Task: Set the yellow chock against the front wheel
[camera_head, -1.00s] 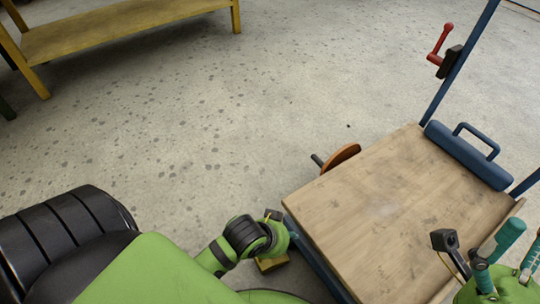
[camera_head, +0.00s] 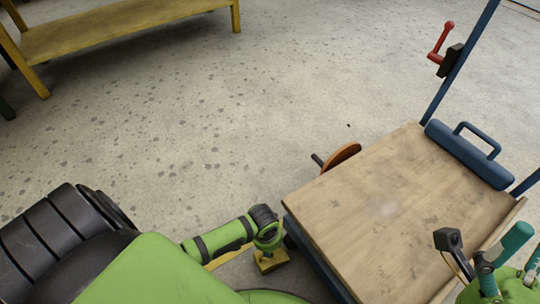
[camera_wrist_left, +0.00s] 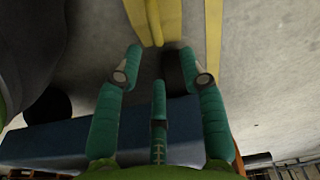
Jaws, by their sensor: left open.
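The yellow chock (camera_head: 270,262) sits on the floor beside the near left corner of the cart (camera_head: 385,205). In the left wrist view the chock (camera_wrist_left: 140,14) is at the top, with a bar-like part pointing down between my fingertips. A dark wheel (camera_wrist_left: 178,70) shows close to it, under the cart's blue edge; I cannot tell whether they touch. My left gripper (camera_wrist_left: 160,54) is open, its teal fingers apart with nothing between them. In the head view its wrist hides the fingers. My right gripper (camera_head: 500,262) is at the lower right, over the cart's edge, its fingers partly cut off.
A yellow floor line (camera_wrist_left: 213,45) runs beside the chock. An orange disc (camera_head: 341,157) with a dark handle sticks out from the cart's far left side. A red crank (camera_head: 440,48) is on the blue upright. A yellow bench (camera_head: 125,28) stands far left. The floor between is clear.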

